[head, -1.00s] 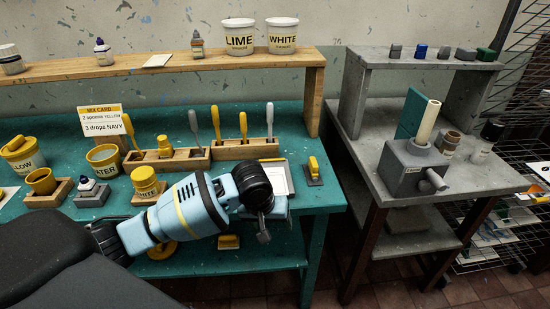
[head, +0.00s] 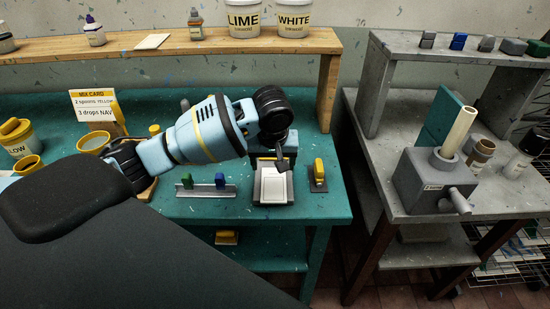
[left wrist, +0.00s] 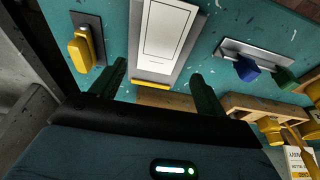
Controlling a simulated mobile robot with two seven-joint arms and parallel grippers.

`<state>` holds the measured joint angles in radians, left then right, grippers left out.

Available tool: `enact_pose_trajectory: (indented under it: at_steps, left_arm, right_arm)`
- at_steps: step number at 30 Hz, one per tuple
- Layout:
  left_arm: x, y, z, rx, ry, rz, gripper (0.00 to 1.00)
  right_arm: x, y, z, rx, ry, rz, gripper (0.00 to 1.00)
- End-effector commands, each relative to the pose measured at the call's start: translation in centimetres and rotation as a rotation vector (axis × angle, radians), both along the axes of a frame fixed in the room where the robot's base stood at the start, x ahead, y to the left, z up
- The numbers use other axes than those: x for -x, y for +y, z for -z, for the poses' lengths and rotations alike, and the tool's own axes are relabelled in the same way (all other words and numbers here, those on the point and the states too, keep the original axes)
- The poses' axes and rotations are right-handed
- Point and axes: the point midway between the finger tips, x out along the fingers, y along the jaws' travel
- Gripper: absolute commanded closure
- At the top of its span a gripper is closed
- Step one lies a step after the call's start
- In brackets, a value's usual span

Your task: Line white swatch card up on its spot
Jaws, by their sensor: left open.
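A white card (head: 273,186) with a thin inner outline lies on a grey plate (head: 258,198) near the front edge of the teal bench. The card also shows at the top of the left wrist view (left wrist: 168,32). Whether the outline is printed on the card or marks a spot, I cannot tell. My left gripper (head: 282,157) is over the card's far end in the head view. In the left wrist view its two dark fingers (left wrist: 160,92) are apart, with nothing between them. My right gripper is not in view.
A yellow-handled tool (head: 319,174) stands right of the plate. A rail (head: 205,191) with green and blue blocks lies to its left. A pale card (head: 152,41) lies on the wooden shelf (head: 190,46). A grey bench (head: 375,150) stands right, across a gap.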

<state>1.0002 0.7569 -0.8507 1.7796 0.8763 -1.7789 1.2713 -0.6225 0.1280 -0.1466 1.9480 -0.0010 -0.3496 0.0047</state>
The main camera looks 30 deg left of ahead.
Motion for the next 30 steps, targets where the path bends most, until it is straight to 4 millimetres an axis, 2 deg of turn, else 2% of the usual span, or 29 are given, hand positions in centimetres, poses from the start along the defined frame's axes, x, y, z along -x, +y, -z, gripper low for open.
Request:
enact_pose_trajectory:
  at_steps: [15,21,30]
  left_arm:
    - [0.0,0.0,5.6,0.0,0.004,0.0,0.25]
    - [0.0,0.0,6.5,0.0,0.001,0.001,0.25]
    - [0.0,0.0,6.6,0.0,0.0,0.001,0.25]
  right_arm:
    - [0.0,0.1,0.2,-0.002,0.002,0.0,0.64]
    - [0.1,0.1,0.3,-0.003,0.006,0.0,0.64]
    - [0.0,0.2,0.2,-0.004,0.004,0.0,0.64]
